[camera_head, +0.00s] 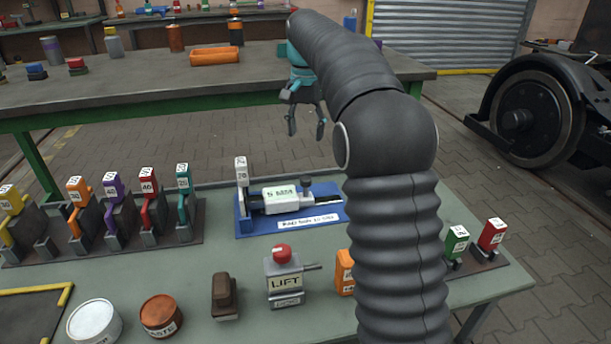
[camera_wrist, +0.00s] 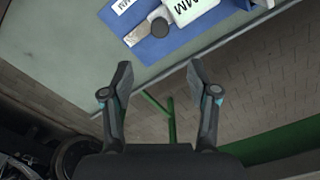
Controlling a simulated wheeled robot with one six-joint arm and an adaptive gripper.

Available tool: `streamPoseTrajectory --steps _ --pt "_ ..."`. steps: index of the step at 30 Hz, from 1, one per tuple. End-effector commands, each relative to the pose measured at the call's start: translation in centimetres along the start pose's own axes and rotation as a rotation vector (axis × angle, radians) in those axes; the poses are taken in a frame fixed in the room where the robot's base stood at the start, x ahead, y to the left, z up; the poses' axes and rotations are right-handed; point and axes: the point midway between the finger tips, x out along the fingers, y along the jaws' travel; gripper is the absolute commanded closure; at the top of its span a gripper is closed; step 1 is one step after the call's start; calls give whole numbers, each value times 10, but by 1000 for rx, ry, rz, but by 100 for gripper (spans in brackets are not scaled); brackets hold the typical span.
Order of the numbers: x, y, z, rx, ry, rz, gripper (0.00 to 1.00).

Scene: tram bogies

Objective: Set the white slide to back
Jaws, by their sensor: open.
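The white slide (camera_head: 284,196) is a white block with dark lettering, sitting on a rail across a blue base (camera_head: 252,228) on the near table. A dark knob (camera_head: 306,181) stands at its right end. The blue base has a white label along its front. In the wrist view, the white slide (camera_wrist: 195,8) is cut off by the top edge, with the round dark knob (camera_wrist: 160,28) beside it. My gripper (camera_head: 306,128) is open and empty, pointing down, above and beyond the blue base, touching nothing. Its two fingers are spread in the wrist view (camera_wrist: 159,70).
A row of coloured, numbered levers (camera_head: 145,205) stands left. A red-topped lift box (camera_head: 284,275), a brown block (camera_head: 225,297) and tins (camera_head: 161,315) are in front. Green and red levers (camera_head: 475,245) stand right. A second bench (camera_head: 140,85) is behind. My arm hides part of the near table.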

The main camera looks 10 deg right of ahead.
Motion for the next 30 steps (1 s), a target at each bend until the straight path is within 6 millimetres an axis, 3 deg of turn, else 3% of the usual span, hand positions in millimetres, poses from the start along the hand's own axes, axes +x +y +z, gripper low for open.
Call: streamPoseTrajectory --steps 18,24,30 --pt "104 1 1 -1 -3 2 40" --pt "126 0 0 -1 0 0 40" --pt "134 0 0 -1 0 0 40"
